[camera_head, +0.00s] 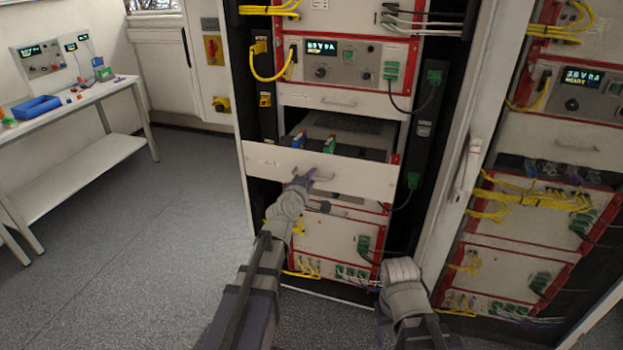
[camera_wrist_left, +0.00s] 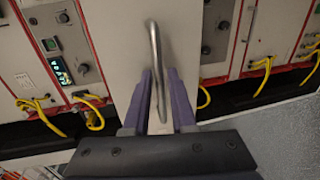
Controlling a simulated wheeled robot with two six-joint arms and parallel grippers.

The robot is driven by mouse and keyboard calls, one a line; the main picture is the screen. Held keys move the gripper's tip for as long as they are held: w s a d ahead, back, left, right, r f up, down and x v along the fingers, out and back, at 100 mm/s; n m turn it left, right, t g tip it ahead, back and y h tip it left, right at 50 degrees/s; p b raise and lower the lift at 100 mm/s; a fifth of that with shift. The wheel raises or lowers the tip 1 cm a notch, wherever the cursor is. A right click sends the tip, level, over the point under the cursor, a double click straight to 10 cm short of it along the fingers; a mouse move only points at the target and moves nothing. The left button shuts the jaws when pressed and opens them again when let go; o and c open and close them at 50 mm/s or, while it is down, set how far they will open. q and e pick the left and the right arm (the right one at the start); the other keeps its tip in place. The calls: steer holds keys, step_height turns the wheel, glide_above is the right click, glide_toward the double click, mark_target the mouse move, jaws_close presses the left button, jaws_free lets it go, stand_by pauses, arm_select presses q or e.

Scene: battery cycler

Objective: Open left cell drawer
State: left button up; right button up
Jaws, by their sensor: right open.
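The left cell drawer (camera_head: 345,170) is in the left rack, with its white front standing out from the rack and its inside showing above the front. A blue connector (camera_head: 298,140) and a green connector (camera_head: 329,143) show inside it. My left gripper (camera_head: 305,178) is at the drawer's metal handle (camera_head: 322,176).
A cycler unit with a lit display (camera_head: 320,48) sits above the drawer, with yellow and green cables beside it. A second rack (camera_head: 570,130) stands at right. A white bench (camera_head: 75,100) with a blue tray (camera_head: 36,107) is at left. The floor between is clear.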

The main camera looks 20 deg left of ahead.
arm_select(q)
steer(key=s+r+p, duration=0.1)
steer(key=s, duration=0.6)
steer(key=shift+s+a+r, duration=0.15)
steer(key=shift+s+r, duration=0.1)
steer(key=shift+s, duration=0.05)
stand_by(0.3)
steer(key=s+d+f+m+g+h, duration=0.2)
steer(key=s+d+f+m+g, duration=0.2)
steer(key=d+f+m, duration=0.3)
steer(key=s+d+f+m+g+h, duration=0.2)
steer(key=s+d+f+m+g, duration=0.25)
steer(key=d, duration=0.45)
steer(key=s+f+m+g+y, duration=0.3)
steer(key=s+m+g, duration=0.1)
steer(key=s, duration=0.4)
steer(key=s+d+f+m+g+y, duration=0.1)
steer(key=s+f+m+g+y, duration=0.2)
steer(key=s+m, duration=0.3)
steer(key=shift+s+g, duration=0.35)
steer(key=shift+s, duration=0.6)
